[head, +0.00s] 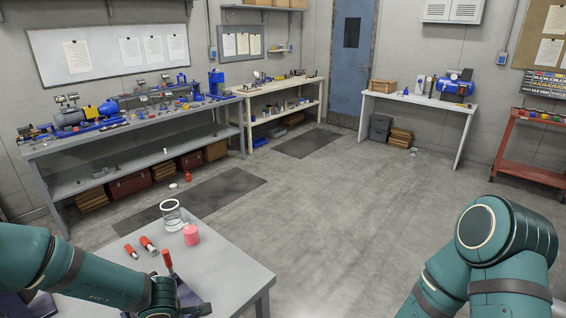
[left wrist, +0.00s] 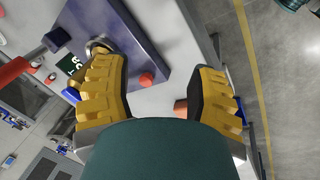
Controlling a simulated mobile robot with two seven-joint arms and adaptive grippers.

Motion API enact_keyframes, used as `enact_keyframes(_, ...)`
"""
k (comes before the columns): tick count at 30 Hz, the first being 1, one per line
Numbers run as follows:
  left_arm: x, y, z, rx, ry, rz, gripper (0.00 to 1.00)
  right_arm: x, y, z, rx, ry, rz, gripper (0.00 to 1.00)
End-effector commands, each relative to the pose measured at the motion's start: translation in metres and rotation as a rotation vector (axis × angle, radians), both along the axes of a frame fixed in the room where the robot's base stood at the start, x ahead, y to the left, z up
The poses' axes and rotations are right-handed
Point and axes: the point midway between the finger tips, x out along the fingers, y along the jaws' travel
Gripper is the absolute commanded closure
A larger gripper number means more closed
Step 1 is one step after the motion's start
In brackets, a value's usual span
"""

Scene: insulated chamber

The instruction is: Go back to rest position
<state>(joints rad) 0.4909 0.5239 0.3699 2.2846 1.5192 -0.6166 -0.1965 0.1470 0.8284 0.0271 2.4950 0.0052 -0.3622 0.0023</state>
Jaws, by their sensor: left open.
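My left arm comes in from the lower left in the head view, low over the near table (head: 232,278). In the left wrist view my left gripper (left wrist: 154,66) is open, its two yellow fingers spread wide with nothing between them. Beyond the fingers a dark purple plate (left wrist: 158,30) lies on the pale table, with a small red piece (left wrist: 146,80) at its edge. A metal ring (left wrist: 98,46) shows near the left finger. My right arm is folded at the lower right of the head view; its gripper is out of view.
On the near table stand a glass jar (head: 172,218), a pink cylinder (head: 191,237) and an upright red handle (head: 168,262). Red-handled pieces (head: 149,244) lie beside them. Workbenches (head: 130,134) line the left wall; a red cart (head: 526,146) stands right. The middle floor is clear.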

Motion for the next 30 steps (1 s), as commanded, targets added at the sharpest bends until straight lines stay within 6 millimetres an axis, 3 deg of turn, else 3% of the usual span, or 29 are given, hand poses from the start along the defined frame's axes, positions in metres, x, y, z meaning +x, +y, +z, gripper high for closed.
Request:
enact_keyframes(1, 0.000, -0.010, -0.018, 0.013, -0.007, -0.094, 0.42, 0.000, 0.001, -0.009, -0.001, 0.001, 0.000, 0.16)
enact_keyframes(8, -0.005, -0.059, -0.073, 0.044, -0.058, -0.552, 0.42, -0.001, 0.002, -0.030, -0.002, 0.005, 0.002, 0.16)
enact_keyframes(13, -0.027, -0.102, -0.112, 0.026, -0.076, -0.902, 0.42, -0.002, 0.002, -0.045, -0.004, 0.007, 0.003, 0.16)
enact_keyframes(18, -0.062, -0.139, -0.144, -0.020, -0.077, -1.232, 0.42, -0.003, 0.003, -0.059, -0.006, 0.010, 0.005, 0.16)
enact_keyframes(24, -0.094, -0.161, -0.163, -0.064, -0.071, -1.470, 0.42, -0.003, 0.003, -0.067, -0.008, 0.011, 0.006, 0.16)
enact_keyframes(30, -0.103, -0.166, -0.166, -0.077, -0.070, -1.530, 0.42, -0.003, 0.003, -0.068, -0.008, 0.011, 0.006, 0.16)
